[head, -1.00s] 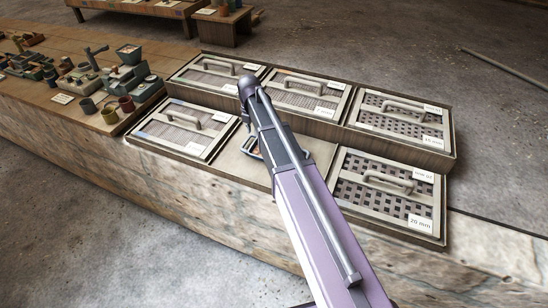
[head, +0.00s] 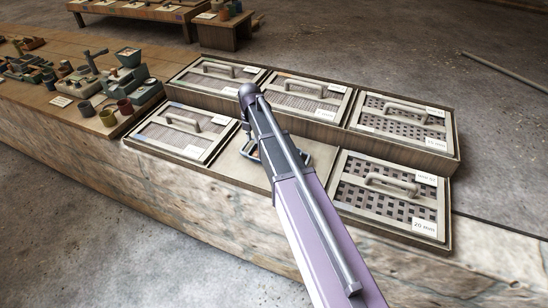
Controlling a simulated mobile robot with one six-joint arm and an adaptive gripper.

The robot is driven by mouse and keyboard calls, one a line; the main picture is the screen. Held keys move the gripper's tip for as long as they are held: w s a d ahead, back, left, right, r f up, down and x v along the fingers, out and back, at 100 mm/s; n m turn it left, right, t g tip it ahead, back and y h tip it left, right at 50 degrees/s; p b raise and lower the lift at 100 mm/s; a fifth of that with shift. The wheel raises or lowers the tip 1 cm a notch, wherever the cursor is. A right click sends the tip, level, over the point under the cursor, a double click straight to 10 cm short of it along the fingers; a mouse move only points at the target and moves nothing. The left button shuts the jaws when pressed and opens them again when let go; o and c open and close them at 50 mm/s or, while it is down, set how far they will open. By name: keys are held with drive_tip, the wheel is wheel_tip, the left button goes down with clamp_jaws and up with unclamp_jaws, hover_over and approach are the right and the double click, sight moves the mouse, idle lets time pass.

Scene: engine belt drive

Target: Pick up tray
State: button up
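Framed trays with mesh inserts and raised handles sit in a stepped wooden stand. Three are in the back row: a left tray (head: 216,74), a middle tray (head: 304,98) and a right tray (head: 402,121). The front row has a left tray (head: 181,131) and a right tray marked 20 mm (head: 388,197). The front middle place (head: 236,163) shows a bare pale surface, partly behind my arm. A small dark piece with blue and orange bits (head: 310,152) shows beside my arm there; I cannot tell whether it belongs to my gripper.
The stand rests on a long stone-sided bench. Cups, small bins and metal parts (head: 108,90) crowd the wooden bench top at left. Another table (head: 150,8) stands behind. A pole (head: 505,70) lies on the floor at right. Bare stone (head: 490,250) is free at lower right.

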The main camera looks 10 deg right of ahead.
sight(254, 146)
drive_tip(key=shift+w+f+b, duration=0.1)
drive_tip(key=shift+f+b, duration=2.05)
drive_tip(key=shift+f, duration=0.25)
drive_tip(key=shift+c, duration=0.3)
clamp_jaws()
